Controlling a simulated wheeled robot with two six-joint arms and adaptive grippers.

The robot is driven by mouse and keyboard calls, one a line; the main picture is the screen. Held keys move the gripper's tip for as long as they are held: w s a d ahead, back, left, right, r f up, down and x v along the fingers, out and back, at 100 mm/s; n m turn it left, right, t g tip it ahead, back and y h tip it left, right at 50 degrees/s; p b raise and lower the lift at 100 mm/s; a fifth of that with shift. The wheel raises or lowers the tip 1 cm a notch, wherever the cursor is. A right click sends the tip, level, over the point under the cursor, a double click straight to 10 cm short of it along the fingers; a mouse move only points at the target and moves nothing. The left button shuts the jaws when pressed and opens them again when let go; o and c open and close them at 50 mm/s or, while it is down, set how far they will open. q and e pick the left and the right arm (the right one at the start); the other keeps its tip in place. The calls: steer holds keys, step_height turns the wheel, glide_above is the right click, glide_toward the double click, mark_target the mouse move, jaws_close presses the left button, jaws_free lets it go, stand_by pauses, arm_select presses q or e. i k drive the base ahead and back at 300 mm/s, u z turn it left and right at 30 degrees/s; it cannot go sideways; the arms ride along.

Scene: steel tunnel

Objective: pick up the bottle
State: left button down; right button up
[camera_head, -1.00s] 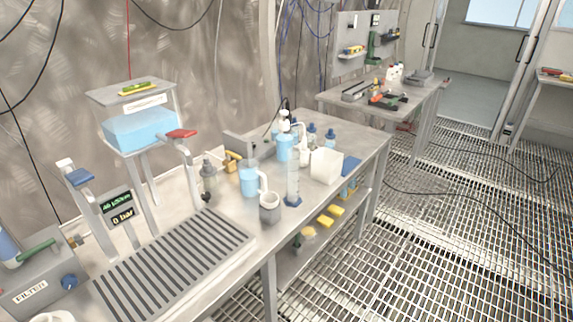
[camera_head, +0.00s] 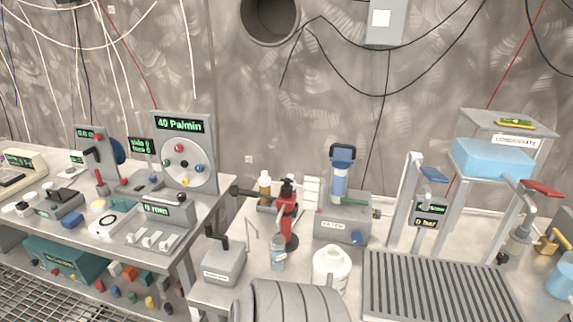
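Several bottles show, and I cannot tell which one the task means. A small clear bottle with a pale blue label (camera_head: 278,252) stands upright near the front of the right bench. A white rounded bottle or jug (camera_head: 331,266) stands to its right. A small amber bottle with a white cap (camera_head: 265,188) stands farther back, left of a red and black device. Neither of my grippers shows in the head view.
The bottles share the bench (camera_head: 215,297) with a grey box (camera_head: 223,262), a red and black device (camera_head: 287,215), the filter unit (camera_head: 343,215) and a slotted drain tray (camera_head: 430,290). A left bench (camera_head: 205,200) holds dials. A grey ribbed shape covers the bottom edge.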

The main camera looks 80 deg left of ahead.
mark_target(278, 253)
steer(key=u, duration=2.9)
